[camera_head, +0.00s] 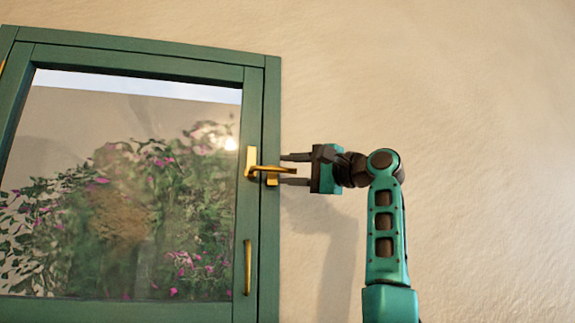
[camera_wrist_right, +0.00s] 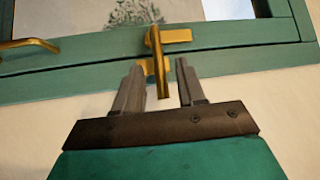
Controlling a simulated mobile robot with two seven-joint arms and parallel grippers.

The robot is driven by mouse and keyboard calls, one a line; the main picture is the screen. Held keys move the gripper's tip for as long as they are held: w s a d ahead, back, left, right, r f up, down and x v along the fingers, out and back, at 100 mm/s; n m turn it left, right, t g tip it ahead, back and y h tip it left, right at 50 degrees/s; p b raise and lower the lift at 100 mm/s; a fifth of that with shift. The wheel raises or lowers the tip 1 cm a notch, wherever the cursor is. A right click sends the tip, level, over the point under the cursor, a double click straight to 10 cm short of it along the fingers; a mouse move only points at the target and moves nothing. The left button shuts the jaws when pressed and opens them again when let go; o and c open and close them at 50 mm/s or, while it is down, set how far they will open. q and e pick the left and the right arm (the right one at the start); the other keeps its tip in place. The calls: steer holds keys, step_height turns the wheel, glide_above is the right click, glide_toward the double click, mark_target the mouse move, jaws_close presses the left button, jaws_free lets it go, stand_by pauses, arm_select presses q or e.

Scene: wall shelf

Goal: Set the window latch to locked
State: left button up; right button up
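The brass window latch (camera_head: 268,170) is on the right side of the green window frame. Its handle lies about horizontal, pointing right, in the head view. My right gripper (camera_head: 290,168) is at the latch from the right, one finger above the handle and one below. In the right wrist view the latch handle (camera_wrist_right: 158,62) reaches in between the open fingertips of my right gripper (camera_wrist_right: 160,75). A gap shows on both sides of the handle, so the fingers appear apart from it. My left gripper is not in view.
The green window (camera_head: 272,110) appears closed, with bushes with pink flowers behind the glass. A brass pull handle (camera_head: 248,267) is on the sash below the latch and also shows in the right wrist view (camera_wrist_right: 30,44). The wall (camera_head: 480,130) to the right is bare.

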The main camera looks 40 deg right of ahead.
steer(key=shift+w+a, duration=0.15)
steer(key=shift+w, duration=0.45)
jaws_close()
stand_by(0.3)
